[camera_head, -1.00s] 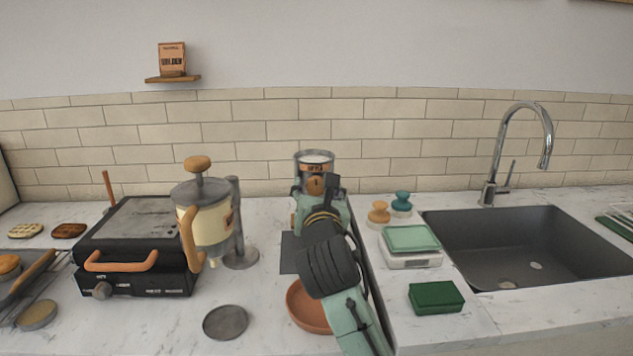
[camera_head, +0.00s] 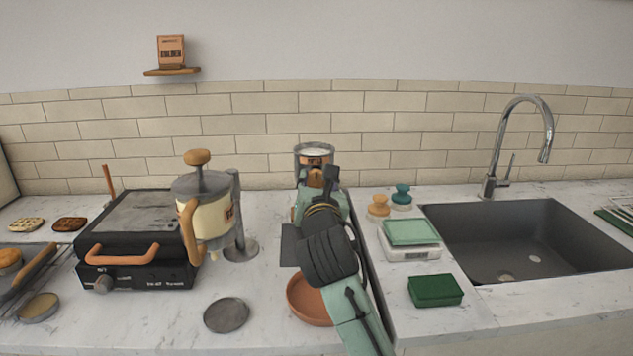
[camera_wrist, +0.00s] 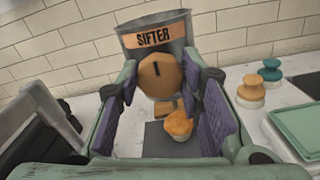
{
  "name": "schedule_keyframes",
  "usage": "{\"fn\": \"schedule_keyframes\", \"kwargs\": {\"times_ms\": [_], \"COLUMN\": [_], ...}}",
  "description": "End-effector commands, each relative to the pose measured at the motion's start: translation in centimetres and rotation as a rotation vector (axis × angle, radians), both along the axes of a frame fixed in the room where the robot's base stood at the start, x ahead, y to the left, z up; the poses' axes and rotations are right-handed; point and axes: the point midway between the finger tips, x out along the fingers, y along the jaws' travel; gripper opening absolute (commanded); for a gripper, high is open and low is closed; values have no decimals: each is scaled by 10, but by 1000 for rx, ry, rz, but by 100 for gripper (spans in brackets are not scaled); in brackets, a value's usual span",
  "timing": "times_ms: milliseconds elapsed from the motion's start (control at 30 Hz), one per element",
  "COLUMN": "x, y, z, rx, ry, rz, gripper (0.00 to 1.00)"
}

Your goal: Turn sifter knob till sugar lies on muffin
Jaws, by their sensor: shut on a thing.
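The sifter (camera_head: 314,154), a metal canister filled with white sugar and labelled SIFTER, stands behind my gripper; it also shows in the wrist view (camera_wrist: 176,33). Its round wooden knob (camera_wrist: 160,75), with a dark mark near upright, sits between my fingers. My gripper (camera_wrist: 163,85) is shut on the knob. The muffin (camera_wrist: 180,126), orange-topped in a pale cup, stands below the knob over a dark mat. No white sugar shows on its visible top. In the head view my arm hides the muffin.
A terracotta dish (camera_head: 307,300) and a grey disc (camera_head: 226,315) lie in front. A batter dispenser (camera_head: 207,215) and a griddle (camera_head: 136,240) stand left.

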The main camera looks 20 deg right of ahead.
Motion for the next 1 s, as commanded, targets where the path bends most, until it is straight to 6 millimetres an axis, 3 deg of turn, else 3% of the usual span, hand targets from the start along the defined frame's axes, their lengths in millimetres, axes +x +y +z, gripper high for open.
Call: {"fn": "schedule_keyframes", "kwargs": {"times_ms": [100,467,1000], "x": [0,0,0], "y": [0,0,-1], "z": [0,-1,-2], "rx": [0,61,489], "ry": [0,-20,-143], "rz": [-1,0,1], "gripper": [6,6,6]}}
